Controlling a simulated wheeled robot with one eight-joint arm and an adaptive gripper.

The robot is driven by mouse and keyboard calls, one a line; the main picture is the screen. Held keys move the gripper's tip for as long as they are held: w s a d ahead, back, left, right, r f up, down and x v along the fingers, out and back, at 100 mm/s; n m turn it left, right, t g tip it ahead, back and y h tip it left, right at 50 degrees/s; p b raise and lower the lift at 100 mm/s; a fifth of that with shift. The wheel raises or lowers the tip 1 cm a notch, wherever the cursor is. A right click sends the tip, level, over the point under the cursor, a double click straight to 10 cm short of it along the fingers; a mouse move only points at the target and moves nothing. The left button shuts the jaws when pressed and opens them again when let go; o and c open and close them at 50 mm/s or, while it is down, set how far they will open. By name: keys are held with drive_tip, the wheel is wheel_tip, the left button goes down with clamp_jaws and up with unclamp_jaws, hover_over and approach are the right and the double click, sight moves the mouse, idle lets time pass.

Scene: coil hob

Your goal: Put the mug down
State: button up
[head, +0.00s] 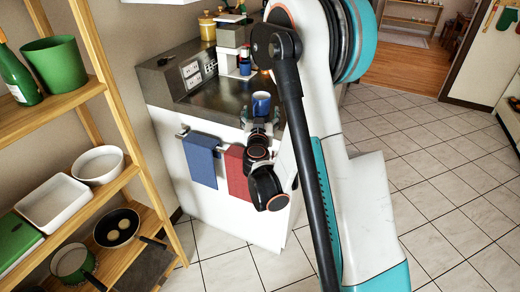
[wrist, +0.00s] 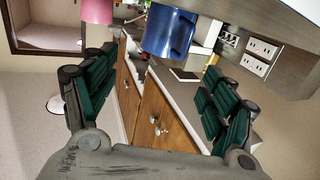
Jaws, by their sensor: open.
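A blue mug (head: 261,104) is at the worktop (head: 212,100) near its front edge in the head view. It looks upright, but I cannot tell for sure that its base touches the surface. My gripper (head: 260,116) is in front of the mug, its fingers spread to either side. In the wrist view the blue mug (wrist: 168,32) shows beyond the gap between the green-padded fingers of my gripper (wrist: 160,72). The fingers are open and apart from the mug, with nothing between them.
A coffee machine (head: 231,48) and yellow jars (head: 207,27) stand behind. Blue (head: 201,158) and red (head: 237,172) towels hang on the front rail. A wooden shelf (head: 105,95) with pots and bowls stands at the left. Bare worktop lies left of the mug.

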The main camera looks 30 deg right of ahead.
drive_tip(key=s+a+r+g+y, duration=0.2)
drive_tip(key=s+a+r+g, duration=0.15)
drive_tip(key=s+r, duration=0.6)
drive_tip(key=s+a+f+n+g+y, duration=0.2)
drive_tip(key=s+a, duration=0.5)
drive_tip(key=s, duration=0.4)
drive_tip(key=s+a+f+n+g+y, duration=0.1)
drive_tip(key=s+a+n+g+y, duration=0.1)
drive_tip(key=s+a+n+y, duration=0.2)
drive_tip(key=s+a+y, duration=0.1)
drive_tip(key=s+a, duration=0.2)
drive_tip(key=s, duration=0.5)
drive_tip(key=shift+s+f+g, duration=0.25)
drive_tip(key=shift+f+g, duration=0.1)
drive_tip(key=shift+f, duration=0.05)
